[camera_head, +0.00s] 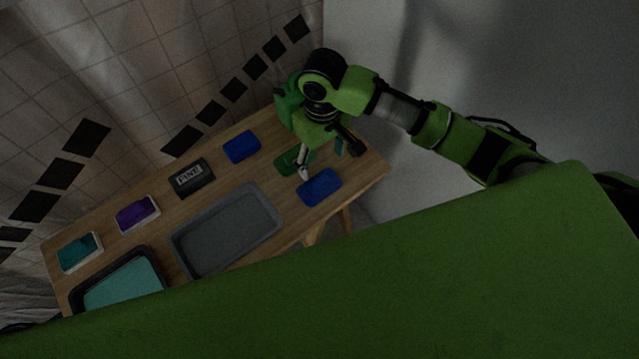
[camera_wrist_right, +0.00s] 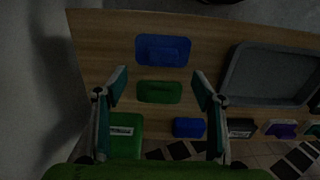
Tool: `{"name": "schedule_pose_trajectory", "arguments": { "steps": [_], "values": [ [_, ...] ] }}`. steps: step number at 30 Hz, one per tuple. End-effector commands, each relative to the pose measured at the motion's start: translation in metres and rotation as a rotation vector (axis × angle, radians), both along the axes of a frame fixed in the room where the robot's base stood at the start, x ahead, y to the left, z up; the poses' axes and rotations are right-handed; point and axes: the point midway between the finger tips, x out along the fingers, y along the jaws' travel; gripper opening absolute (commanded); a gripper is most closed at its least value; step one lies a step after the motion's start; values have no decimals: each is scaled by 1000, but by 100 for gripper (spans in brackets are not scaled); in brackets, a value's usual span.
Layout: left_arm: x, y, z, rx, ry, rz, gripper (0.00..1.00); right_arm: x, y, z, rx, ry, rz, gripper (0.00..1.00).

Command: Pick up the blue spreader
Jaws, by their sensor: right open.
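The blue spreader (camera_head: 320,187), a flat blue piece with a raised grip, lies near the table's front right corner. It also shows at the top of the right wrist view (camera_wrist_right: 163,50). My right gripper (camera_head: 321,161) is open and empty, pointing down above the table's right end. In the right wrist view its fingertips (camera_wrist_right: 160,84) stand on either side of a green spreader (camera_wrist_right: 159,92), with the blue spreader beyond them. The green spreader (camera_head: 290,161) is partly hidden by the gripper in the head view. My left gripper is not in view.
A grey tray (camera_head: 178,246) stands left of the blue spreader on the wooden table. Behind are a blue block (camera_head: 241,147), a dark labelled box (camera_head: 191,178), a purple item (camera_head: 138,213) and a teal item (camera_head: 79,252). A green box (camera_wrist_right: 124,128) stands near the right gripper's finger.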

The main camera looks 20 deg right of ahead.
Motion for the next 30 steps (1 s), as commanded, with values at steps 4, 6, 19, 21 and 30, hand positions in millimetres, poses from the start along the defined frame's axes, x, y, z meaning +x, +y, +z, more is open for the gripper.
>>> {"name": "schedule_pose_trajectory", "arguments": {
  "steps": [4, 6, 19, 21, 30],
  "values": [
    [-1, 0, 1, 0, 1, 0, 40, -1, 0, -31, -1, 4, -1, 63],
    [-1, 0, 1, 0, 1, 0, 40, 0, 0, -42, -1, 2, -1, 63],
    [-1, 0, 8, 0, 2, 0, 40, -2, 5, -86, 0, 1, 0, 63],
    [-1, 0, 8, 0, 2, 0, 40, -2, 5, -97, 0, 0, 0, 63],
    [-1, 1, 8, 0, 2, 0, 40, -1, 6, -109, 1, -4, 2, 63]
  ]
}}
